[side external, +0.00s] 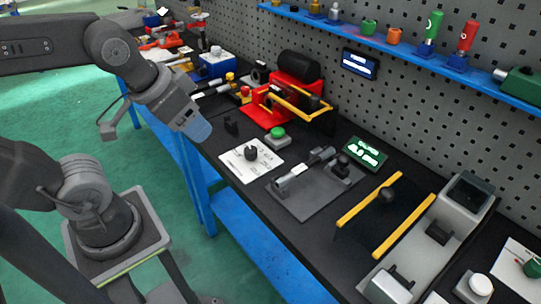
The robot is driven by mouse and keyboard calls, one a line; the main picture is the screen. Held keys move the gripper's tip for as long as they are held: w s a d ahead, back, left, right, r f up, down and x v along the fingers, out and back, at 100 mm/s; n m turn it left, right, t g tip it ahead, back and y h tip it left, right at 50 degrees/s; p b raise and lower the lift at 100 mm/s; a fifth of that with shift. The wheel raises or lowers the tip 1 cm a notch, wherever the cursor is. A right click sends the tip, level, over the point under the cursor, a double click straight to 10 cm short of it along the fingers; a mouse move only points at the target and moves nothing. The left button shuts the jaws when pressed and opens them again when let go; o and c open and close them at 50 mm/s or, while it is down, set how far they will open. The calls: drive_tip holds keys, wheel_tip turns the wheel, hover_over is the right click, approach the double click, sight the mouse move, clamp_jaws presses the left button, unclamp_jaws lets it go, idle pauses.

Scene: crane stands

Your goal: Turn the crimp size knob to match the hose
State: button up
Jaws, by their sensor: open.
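A black knob (251,153) stands on a white plate (268,161) with dark markings, near the front edge of the bench. The markings are too small to read, so its setting cannot be told. I cannot tell for sure which thing is the hose. My gripper (198,131) is open and empty, above the bench's front edge, up and left of the knob and apart from it. Its fingers show only as a blue-grey end.
A green button (277,132) and a red machine with yellow bars (293,92) stand behind the knob. A grey plate with a clamp-like fixture (312,190) lies to its right, before a green display (367,154). A blue shelf (400,49) runs along the pegboard.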

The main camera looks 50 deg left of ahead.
drive_tip(key=shift+o, duration=0.3)
idle(0.6)
drive_tip(key=shift+o, duration=0.3)
drive_tip(key=shift+w, duration=0.1)
drive_tip(key=n+g, duration=0.5)
drive_tip(key=g, duration=0.1)
hover_over(250, 149)
wheel_tip(250, 149, down, 10)
wheel_tip(250, 149, down, 13)
drive_tip(key=shift+f, duration=0.1)
drive_tip(key=c, duration=0.9)
drive_tip(key=shift+m, duration=0.3)
